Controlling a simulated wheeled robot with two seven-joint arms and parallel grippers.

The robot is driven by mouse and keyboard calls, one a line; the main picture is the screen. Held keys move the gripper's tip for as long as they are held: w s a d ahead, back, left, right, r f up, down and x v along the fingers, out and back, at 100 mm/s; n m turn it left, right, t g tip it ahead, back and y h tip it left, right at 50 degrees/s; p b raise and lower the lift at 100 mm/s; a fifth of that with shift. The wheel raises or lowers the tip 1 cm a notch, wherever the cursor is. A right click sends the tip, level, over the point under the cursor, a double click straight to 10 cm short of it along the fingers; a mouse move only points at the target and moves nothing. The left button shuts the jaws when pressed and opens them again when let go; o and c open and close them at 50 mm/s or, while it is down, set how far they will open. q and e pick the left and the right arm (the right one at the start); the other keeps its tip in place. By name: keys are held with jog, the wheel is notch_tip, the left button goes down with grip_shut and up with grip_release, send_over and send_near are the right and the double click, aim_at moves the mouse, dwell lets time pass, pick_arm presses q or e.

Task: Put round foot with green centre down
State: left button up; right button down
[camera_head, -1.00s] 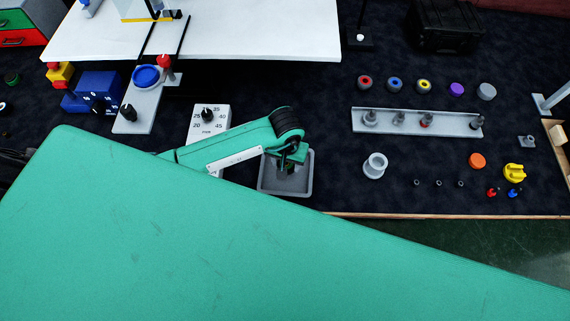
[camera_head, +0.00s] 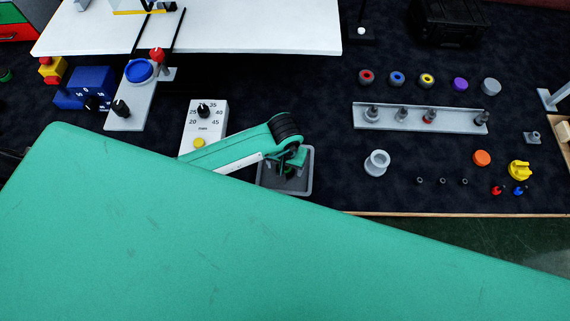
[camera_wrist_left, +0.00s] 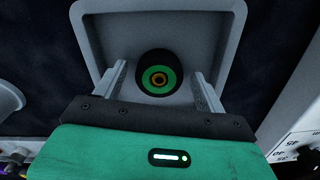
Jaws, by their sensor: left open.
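The round foot with the green centre (camera_wrist_left: 159,73) shows in the left wrist view as a black disc with a green ring and an orange-brown middle. It lies in a grey tray (camera_wrist_left: 229,50), between and a little beyond the fingers. My left gripper (camera_wrist_left: 159,82) is open, with a finger on each side and gaps to the foot. In the head view my left gripper (camera_head: 291,168) is over the same grey tray (camera_head: 306,182); the foot is mostly hidden there by the gripper. My right gripper is not in view.
A white dial box (camera_head: 211,125) stands left of the tray. A grey ring-shaped cup (camera_head: 376,163) stands to the right, below a rail with several pegs (camera_head: 420,119). Coloured round feet (camera_head: 427,79) lie behind the rail. The table's front edge (camera_head: 420,215) is close.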

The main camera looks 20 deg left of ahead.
pick_arm(q)
jog(key=shift+r, duration=0.1)
jog(key=shift+r, duration=0.2)
notch_tip(320, 180, up, 12)
jog(key=b, duration=0.3)
jog(key=shift+f, duration=0.15)
dwell(0.4)
